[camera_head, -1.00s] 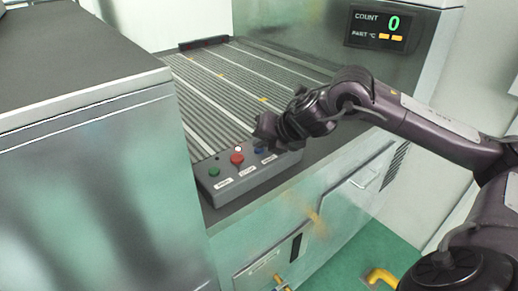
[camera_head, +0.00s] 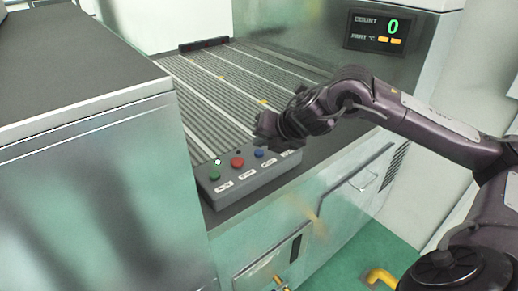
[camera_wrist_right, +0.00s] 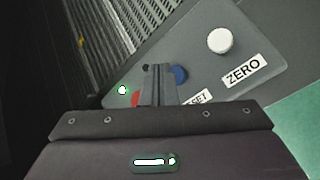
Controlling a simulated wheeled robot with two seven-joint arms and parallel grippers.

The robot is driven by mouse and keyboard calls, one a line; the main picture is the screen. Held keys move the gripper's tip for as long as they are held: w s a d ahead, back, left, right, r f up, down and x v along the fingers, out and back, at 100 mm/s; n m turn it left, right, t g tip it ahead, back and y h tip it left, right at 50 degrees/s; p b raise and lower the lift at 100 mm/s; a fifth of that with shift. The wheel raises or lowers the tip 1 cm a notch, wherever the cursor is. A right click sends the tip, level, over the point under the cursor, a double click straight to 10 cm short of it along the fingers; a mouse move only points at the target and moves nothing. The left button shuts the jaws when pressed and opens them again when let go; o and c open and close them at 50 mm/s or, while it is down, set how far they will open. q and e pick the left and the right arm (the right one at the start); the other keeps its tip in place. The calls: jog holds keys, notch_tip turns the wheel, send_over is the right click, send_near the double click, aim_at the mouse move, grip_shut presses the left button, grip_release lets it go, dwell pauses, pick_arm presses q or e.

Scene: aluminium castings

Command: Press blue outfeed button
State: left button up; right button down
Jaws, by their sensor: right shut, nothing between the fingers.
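The blue button (camera_head: 259,153) is on the grey control box at the conveyor's front edge, right of the red button (camera_head: 237,162) and green button (camera_head: 214,173). In the right wrist view, the blue button (camera_wrist_right: 180,74) shows just right of the fingertips, partly hidden by them. My right gripper (camera_head: 263,128) is shut and empty, just above and behind the blue button, with a visible gap in the head view. The right gripper's fingers (camera_wrist_right: 158,70) point at the box. A lamp (camera_head: 217,162) by the green button is lit. My left gripper is not in view.
The control box (camera_head: 262,178) also has a white button (camera_wrist_right: 220,40) labelled ZERO. A slatted conveyor (camera_head: 215,95) lies behind it. A counter display (camera_head: 380,30) reads 0. A large metal cabinet (camera_head: 90,170) stands at the left.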

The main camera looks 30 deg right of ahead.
aim_at(262, 154)
notch_tip(262, 154, up, 5)
jog(key=p, duration=0.4)
jog(key=shift+p, duration=0.35)
jog(key=shift+f, duration=0.1)
dwell(0.6)
